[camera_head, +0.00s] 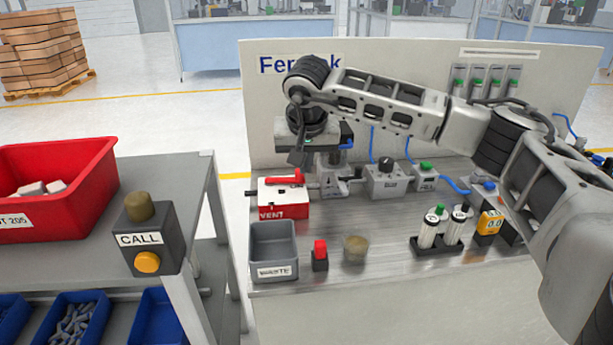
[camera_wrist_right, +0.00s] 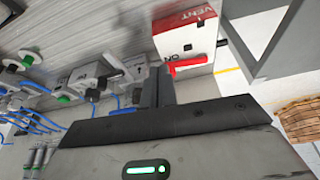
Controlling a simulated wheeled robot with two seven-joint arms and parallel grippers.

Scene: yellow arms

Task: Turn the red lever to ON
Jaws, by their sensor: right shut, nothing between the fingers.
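The red lever (camera_head: 285,180) lies across the top of the white and red VENT box (camera_head: 270,212) on the bench. In the right wrist view the lever (camera_wrist_right: 188,64) crosses the white face of the VENT box (camera_wrist_right: 185,28), just beyond the fingertips. My right gripper (camera_head: 298,158) points down above and behind the lever. In the right wrist view its fingers (camera_wrist_right: 158,88) are together and empty, close to the lever's end; whether they touch it I cannot tell. My left gripper is out of view.
A grey waste bin (camera_head: 273,252), a red-topped block (camera_head: 320,255) and a round tan container (camera_head: 355,248) stand in front. Grey valve units (camera_head: 387,180) with blue hoses stand right of the box. A CALL button box (camera_head: 147,240) is on the left table.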

